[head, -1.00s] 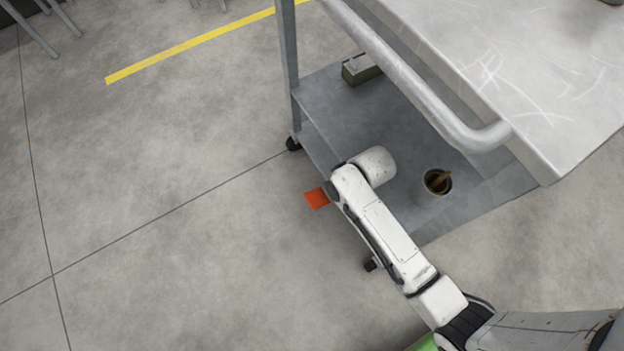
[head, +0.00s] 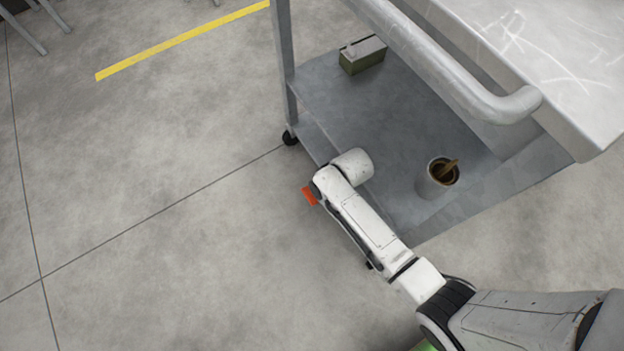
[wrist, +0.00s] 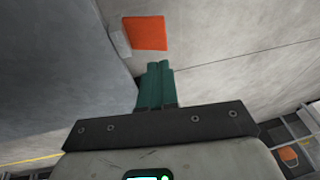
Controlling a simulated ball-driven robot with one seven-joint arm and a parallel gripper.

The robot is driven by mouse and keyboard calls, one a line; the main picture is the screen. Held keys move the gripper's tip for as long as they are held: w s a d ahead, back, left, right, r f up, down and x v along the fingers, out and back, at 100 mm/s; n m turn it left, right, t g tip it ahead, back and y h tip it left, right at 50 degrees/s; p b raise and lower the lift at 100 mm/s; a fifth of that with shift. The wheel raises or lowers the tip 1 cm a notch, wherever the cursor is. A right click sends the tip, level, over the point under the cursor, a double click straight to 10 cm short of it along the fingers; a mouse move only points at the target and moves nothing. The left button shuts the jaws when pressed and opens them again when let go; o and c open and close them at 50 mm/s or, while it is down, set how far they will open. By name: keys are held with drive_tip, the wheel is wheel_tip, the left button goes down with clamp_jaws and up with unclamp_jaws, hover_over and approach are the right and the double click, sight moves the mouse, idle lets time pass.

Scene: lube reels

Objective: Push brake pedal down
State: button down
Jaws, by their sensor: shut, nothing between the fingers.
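The brake pedal (head: 310,196) is a flat orange plate low at the lower left edge of the grey cart. In the head view my arm partly covers it. In the wrist view the orange pedal (wrist: 150,32) lies ahead of the fingertips with a short grey piece beside it. My gripper (wrist: 160,64) has teal fingers pressed together with nothing between them. A gap shows between the fingertips and the pedal in the picture; I cannot tell the height between them. In the head view my arm hides the gripper.
The cart's lower shelf (head: 400,130) carries a cup with a brown stick (head: 437,177) and a green box (head: 362,55). The cart handle (head: 450,70) and upper top (head: 560,60) overhang the right side. A black caster (head: 290,138) stands left. Floor to the left is clear.

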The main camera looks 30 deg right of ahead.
sight(307, 198)
drive_tip(key=b+x, duration=0.5)
drive_tip(key=x, duration=0.5)
drive_tip(key=shift+a+f, duration=0.1)
drive_tip(key=shift+a+f+h, duration=0.55)
drive_tip(key=shift+a+h, duration=0.05)
drive_tip(key=shift+h, duration=0.3)
drive_tip(key=shift+a+f+n+h+b, duration=0.35)
drive_tip(key=shift+f+h+b, duration=0.2)
drive_tip(key=shift+h, duration=0.15)
drive_tip(key=shift+a+f+b, duration=0.25)
drive_tip(key=shift+f+b, duration=0.15)
drive_tip(key=shift+f, duration=0.3)
drive_tip(key=shift+a+f+b, duration=0.2)
drive_tip(key=shift+f+b, duration=0.25)
drive_tip(key=shift+f, duration=0.25)
drive_tip(key=shift+a+f+b, duration=0.25)
drive_tip(key=shift+f+b, duration=0.15)
drive_tip(key=shift+f, duration=0.3)
